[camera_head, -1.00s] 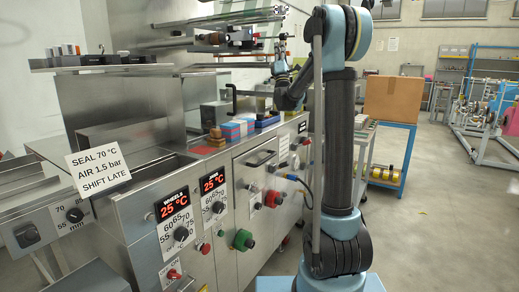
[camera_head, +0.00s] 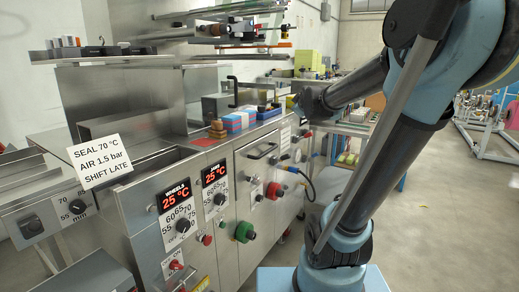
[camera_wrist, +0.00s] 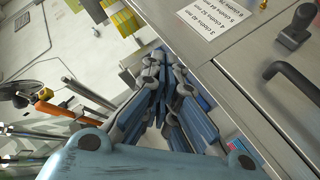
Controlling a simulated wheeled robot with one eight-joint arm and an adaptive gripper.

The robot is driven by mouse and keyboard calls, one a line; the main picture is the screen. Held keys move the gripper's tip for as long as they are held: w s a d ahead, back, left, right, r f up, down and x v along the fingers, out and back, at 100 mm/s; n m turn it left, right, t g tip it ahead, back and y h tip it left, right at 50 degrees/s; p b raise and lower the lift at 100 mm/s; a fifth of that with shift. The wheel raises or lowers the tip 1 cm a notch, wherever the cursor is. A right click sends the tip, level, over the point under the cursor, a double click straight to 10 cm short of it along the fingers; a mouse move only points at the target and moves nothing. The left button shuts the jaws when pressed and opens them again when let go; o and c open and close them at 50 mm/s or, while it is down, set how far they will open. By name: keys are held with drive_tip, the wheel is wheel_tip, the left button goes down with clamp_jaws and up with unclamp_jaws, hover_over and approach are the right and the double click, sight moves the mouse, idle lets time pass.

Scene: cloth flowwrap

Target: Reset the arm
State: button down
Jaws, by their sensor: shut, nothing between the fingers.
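My gripper (camera_wrist: 165,105) is in the middle of the wrist view, its blue-grey fingers together with nothing between them. It is above the machine's front edge, tilted in that view, and touches nothing that I can make out. In the head view my arm leans to the right from its base, with the elbow high at the right edge. The forearm slopes down to the left, and its end is near the far end of the steel machine (camera_head: 250,165). The fingers are too small to make out there.
A drawer handle (camera_wrist: 292,90) and a printed label (camera_wrist: 215,20) show beside my gripper. Open floor (camera_head: 425,230) lies to the right.

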drive_tip(key=s+d+f+m+g, duration=0.1)
drive_tip(key=s+f+m+g, duration=0.2)
drive_tip(key=s+f, duration=0.5)
drive_tip(key=s+d+f+m+g, duration=0.1)
drive_tip(key=s+f+m+g, duration=0.3)
drive_tip(key=s+f, duration=0.5)
drive_tip(key=s+d+f+m+g+h, duration=0.1)
drive_tip(key=s+f+m+g, duration=0.2)
drive_tip(key=s+f, duration=0.6)
drive_tip(key=s+g, duration=0.1)
drive_tip(key=s, duration=0.8)
drive_tip(key=shift+f+g, duration=0.2)
drive_tip(key=shift+g, duration=0.2)
drive_tip(key=shift+s+d, duration=0.1)
drive_tip(key=shift+d, duration=0.05)
